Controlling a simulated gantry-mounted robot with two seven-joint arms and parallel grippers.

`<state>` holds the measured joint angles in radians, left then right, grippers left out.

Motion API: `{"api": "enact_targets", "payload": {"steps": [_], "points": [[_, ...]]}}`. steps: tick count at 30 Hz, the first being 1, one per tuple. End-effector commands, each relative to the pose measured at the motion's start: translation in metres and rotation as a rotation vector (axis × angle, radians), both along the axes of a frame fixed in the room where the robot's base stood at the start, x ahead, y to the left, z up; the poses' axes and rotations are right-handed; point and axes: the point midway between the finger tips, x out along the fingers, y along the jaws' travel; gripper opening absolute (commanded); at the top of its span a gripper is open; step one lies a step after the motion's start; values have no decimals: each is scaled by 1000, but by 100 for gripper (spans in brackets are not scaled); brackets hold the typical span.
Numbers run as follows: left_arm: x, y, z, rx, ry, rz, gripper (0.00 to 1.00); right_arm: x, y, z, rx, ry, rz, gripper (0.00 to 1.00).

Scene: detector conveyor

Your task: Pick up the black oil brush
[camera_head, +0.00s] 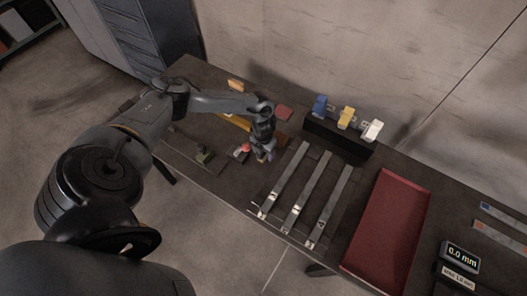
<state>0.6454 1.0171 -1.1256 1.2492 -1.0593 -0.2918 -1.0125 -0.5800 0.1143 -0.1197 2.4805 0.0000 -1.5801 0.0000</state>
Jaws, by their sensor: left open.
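My left gripper (264,155) points down over the left half of the dark table, with its arm reaching in from the left. Its jaws are open, close above the tabletop. A small yellowish item shows right at its fingertips, too small to name. Just left of the fingers is a small red-topped item (242,150). Further left stands a small dark olive item (204,156) on a dark mat. I cannot tell which of these small items is the black oil brush; it may be partly hidden by the gripper. My right gripper is out of view.
Three grey metal strips (287,181) lie right of the gripper. Behind them, a black block (338,135) carries blue, yellow and white pieces. A red tray (391,228) and a display (461,255) reading 0.0 mm are further right. A wall stands behind the table.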

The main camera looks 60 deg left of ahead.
Motion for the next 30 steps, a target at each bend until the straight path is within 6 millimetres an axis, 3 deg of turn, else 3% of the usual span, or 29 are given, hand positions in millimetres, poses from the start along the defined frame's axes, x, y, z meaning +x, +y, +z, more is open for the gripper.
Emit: {"api": "enact_targets", "payload": {"steps": [5, 18, 30], "points": [[0, 0, 0, 0, 0, 0, 64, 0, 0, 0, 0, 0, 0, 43], [0, 0, 1, 0, 0, 1, 0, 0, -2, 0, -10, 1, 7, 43], [1, 0, 8, 0, -1, 2, 0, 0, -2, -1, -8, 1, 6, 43]]}}
